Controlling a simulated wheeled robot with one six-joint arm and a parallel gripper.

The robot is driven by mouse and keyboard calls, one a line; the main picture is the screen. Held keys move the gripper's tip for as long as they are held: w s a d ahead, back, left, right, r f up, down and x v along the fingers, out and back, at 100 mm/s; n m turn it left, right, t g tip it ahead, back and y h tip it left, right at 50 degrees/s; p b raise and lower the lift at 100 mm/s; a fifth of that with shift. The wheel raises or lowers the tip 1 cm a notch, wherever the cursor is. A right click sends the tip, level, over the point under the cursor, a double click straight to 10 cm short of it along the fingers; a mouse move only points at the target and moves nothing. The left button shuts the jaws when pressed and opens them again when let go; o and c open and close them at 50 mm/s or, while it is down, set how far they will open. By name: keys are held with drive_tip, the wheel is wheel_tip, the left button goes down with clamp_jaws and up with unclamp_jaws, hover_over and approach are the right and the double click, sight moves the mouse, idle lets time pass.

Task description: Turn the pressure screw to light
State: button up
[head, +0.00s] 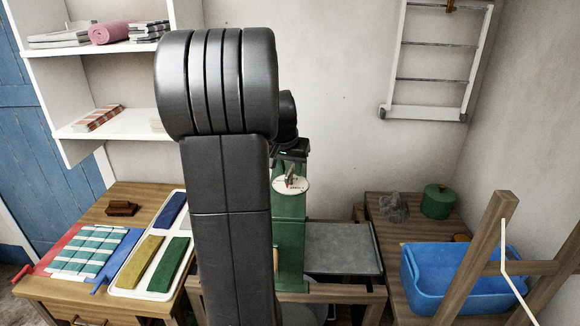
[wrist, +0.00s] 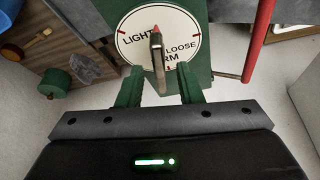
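The pressure screw has a grey-brown handle (wrist: 157,52) with a red tip, standing over a round white dial (wrist: 182,28) on a green machine body (head: 289,235). In the wrist view the red tip lies between the words LIGHT and LOOSE; the lower words are partly hidden. My gripper (wrist: 160,72) is open, its two green fingers on either side of the handle, with a gap showing on each side. In the head view the dial (head: 300,185) is just below my gripper (head: 289,157), and my arm hides much of the machine.
A red bar (wrist: 260,40) stands right of the dial in the wrist view. A white tray (head: 120,290) with coloured blocks lies on the left table. A grey tray (head: 343,248), a green pot (head: 438,201) and a blue basin (head: 455,285) are to the right.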

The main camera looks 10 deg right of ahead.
clamp_jaws()
drive_tip(key=shift+n, duration=0.3)
drive_tip(key=n+y, duration=0.1)
drive_tip(key=n, duration=0.1)
drive_tip(key=n+y+p, duration=0.1)
drive_tip(key=n, duration=0.2)
drive_tip(key=shift+d+t, duration=0.2)
drive_tip(key=shift+t, duration=0.1)
drive_tip(key=n+y, duration=0.2)
drive_tip(key=n, duration=0.3)
drive_tip(key=shift+d+n, duration=0.1)
drive_tip(key=shift+n, duration=0.3)
drive_tip(key=shift+g, duration=0.4)
unclamp_jaws()
